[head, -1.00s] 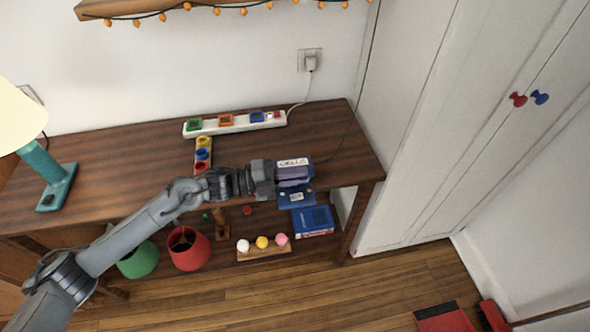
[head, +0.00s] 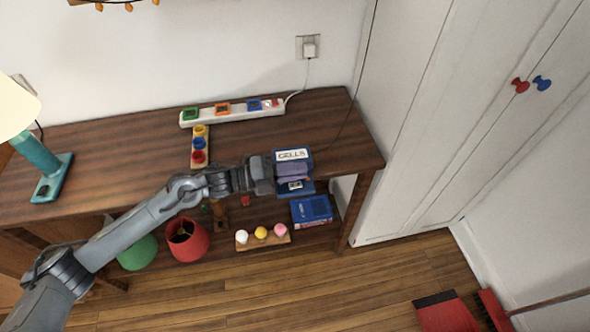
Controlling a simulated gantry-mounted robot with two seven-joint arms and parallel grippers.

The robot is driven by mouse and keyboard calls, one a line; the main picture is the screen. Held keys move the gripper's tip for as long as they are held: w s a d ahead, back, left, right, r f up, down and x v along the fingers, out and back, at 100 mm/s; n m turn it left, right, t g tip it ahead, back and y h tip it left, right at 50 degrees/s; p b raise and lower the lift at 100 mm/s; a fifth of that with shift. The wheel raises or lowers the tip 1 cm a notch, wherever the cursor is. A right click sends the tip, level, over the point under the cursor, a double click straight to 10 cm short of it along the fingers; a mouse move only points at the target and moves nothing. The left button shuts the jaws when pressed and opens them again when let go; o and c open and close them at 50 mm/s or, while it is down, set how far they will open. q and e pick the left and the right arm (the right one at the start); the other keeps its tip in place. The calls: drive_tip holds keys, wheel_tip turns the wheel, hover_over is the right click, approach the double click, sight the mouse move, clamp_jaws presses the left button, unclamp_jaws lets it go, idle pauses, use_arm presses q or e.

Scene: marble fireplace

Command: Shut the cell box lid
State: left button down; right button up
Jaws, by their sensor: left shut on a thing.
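The cell box (head: 292,155) is blue with a white label reading CELLS and sits near the right front edge of the wooden table (head: 350,150). My left gripper (head: 290,172) reaches in from the left and is shut on the cell box, across its middle. Purple-grey surfaces show there, and I cannot tell which belong to the fingers. A blue part with a small pale mark shows in front of them. The gripper hides much of the box, so the lid's exact angle is unclear. My right gripper is not in view.
A white power strip (head: 230,117) with coloured sockets lies at the back. A wooden strip with coloured rings (head: 200,146) lies left of the gripper. A teal lamp (head: 40,160) stands far left. A blue book-like box (head: 311,209) and coloured balls (head: 261,233) are on the shelf below.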

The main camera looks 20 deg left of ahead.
use_arm(q)
drive_tip(key=c, duration=1.3)
unclamp_jaws()
drive_tip(key=shift+f, duration=0.2)
drive_tip(key=shift+s+a, duration=0.25)
drive_tip(key=shift+a, duration=0.25)
drive_tip(key=p+v, duration=0.2)
drive_tip(key=v, duration=0.7)
drive_tip(key=shift+s+a, duration=0.2)
drive_tip(key=shift+a, duration=0.1)
